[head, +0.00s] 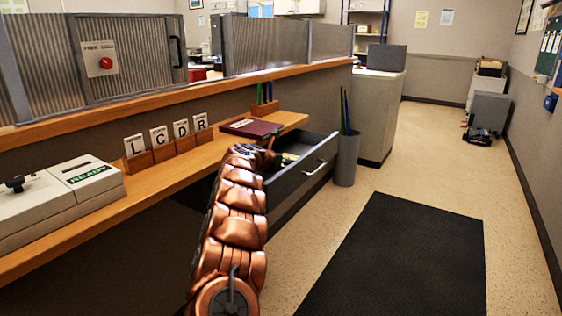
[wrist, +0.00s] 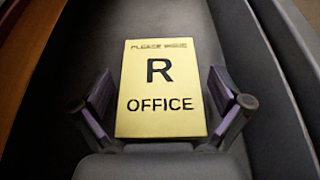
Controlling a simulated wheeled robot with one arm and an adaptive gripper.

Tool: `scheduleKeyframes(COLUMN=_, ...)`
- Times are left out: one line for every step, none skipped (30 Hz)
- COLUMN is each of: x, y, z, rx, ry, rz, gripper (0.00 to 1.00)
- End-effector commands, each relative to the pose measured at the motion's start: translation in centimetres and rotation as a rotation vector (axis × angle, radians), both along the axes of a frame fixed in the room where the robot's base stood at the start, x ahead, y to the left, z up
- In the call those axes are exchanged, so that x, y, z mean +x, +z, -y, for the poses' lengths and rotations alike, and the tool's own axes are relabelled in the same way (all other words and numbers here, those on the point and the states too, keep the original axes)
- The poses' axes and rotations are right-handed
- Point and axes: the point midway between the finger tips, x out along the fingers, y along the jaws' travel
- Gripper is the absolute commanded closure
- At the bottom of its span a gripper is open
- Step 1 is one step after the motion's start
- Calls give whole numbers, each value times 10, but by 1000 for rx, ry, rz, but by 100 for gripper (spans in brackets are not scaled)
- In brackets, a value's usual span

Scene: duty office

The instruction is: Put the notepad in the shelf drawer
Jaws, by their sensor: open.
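A yellow notepad (wrist: 160,88) marked "R OFFICE" lies face up inside the open grey shelf drawer (wrist: 75,50). In the head view the drawer (head: 312,165) is pulled out below the wooden counter, and a bit of the yellow notepad (head: 288,157) shows in it. My gripper (wrist: 165,105) is open, with one finger on each side of the notepad's near end. A gap shows between the fingers and the notepad's edges. In the head view my gripper (head: 270,152) is at the drawer, partly hidden by my arm.
The wooden counter (head: 165,172) holds letter cards L, C, D and R (head: 160,138), a dark red book (head: 250,128) and a white machine marked "READY" (head: 60,205). A grey bin (head: 346,160) with sticks stands right beside the drawer. The floor around the black mat (head: 400,255) is clear.

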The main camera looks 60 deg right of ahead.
Motion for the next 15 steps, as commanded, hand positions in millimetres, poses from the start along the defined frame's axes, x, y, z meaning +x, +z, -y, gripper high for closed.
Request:
scheduleKeyframes(x=1, y=0, z=-3, rx=0, ry=2, rz=1, gripper=0)
scheduleKeyframes(x=1, y=1, z=-4, rx=0, ry=2, rz=1, gripper=0)
scheduleKeyframes(x=1, y=2, z=-7, rx=0, ry=2, rz=1, gripper=0)
scheduleKeyframes(x=1, y=3, z=-9, rx=0, ry=2, rz=2, gripper=0)
scheduleKeyframes(x=1, y=4, z=-11, rx=0, ry=3, rz=2, gripper=0)
scheduleKeyframes(x=1, y=6, z=-14, rx=1, ry=3, rz=3, gripper=0)
scheduleKeyframes(x=1, y=7, z=-17, rx=1, ry=3, rz=5, gripper=0)
scheduleKeyframes(x=1, y=8, z=-19, rx=0, ry=5, rz=4, gripper=0)
scheduleKeyframes(x=1, y=9, z=-23, rx=1, ry=5, rz=5, gripper=0)
scheduleKeyframes(x=2, y=9, z=-26, rx=1, ry=6, rz=4, gripper=0)
scheduleKeyframes(x=1, y=10, z=-28, rx=1, ry=4, rz=4, gripper=0)
scheduleKeyframes(x=0, y=12, z=-30, rx=1, ry=2, rz=3, gripper=0)
scheduleKeyframes(x=0, y=13, z=-33, rx=1, ry=2, rz=4, gripper=0)
scheduleKeyframes(x=-1, y=14, z=-35, rx=1, ry=1, rz=3, gripper=0)
scheduleKeyframes(x=-1, y=16, z=-38, rx=1, ry=0, rz=4, gripper=0)
